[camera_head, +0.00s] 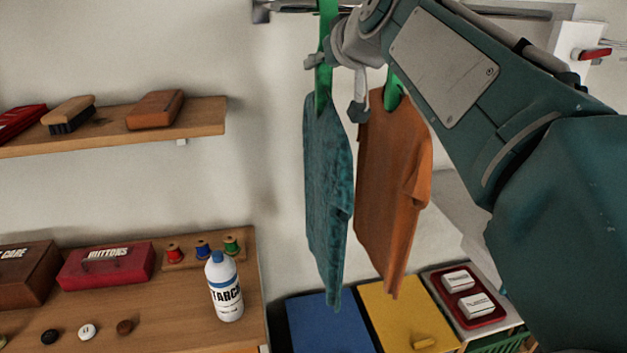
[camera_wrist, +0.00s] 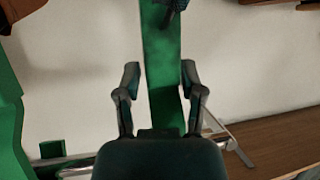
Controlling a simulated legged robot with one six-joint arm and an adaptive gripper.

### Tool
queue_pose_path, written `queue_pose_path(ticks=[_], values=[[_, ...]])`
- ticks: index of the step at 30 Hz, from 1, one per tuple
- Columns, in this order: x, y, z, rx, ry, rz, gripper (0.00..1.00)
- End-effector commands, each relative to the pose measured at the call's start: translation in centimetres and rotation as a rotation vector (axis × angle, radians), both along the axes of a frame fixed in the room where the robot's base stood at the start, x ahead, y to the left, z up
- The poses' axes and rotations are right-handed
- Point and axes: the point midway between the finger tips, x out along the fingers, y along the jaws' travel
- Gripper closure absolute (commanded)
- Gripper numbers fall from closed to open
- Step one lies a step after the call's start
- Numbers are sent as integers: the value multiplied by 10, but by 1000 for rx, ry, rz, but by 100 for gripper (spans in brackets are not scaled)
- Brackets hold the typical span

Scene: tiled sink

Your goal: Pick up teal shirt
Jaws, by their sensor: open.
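The teal shirt (camera_head: 328,195) hangs from a green hanger (camera_head: 325,45) on the rail, left of an orange shirt (camera_head: 393,195). My gripper (camera_head: 334,86) is at the hanger, just above the teal shirt's shoulder. In the wrist view, the open fingers (camera_wrist: 160,74) are on either side of the green hanger strip (camera_wrist: 163,45), with gaps visible. A dark bit at the top of that view (camera_wrist: 175,8) may be the teal shirt. My arm hides part of the orange shirt's hanger (camera_head: 393,92).
The metal rail (camera_head: 290,8) runs along the top. A wall shelf (camera_head: 205,118) with brushes and a wooden counter (camera_head: 185,315) with a starch bottle (camera_head: 224,288) are at left. Blue (camera_head: 325,325) and yellow (camera_head: 405,310) panels lie below the shirts. The orange shirt hangs close on the right.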

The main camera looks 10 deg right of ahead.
Motion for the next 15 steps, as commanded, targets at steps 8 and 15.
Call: queue_pose_path(ticks=[8, 15], values=[[0, 0, 0, 0, -1, 0, 80], [0, 0, 0, 0, 0, 0, 100]])
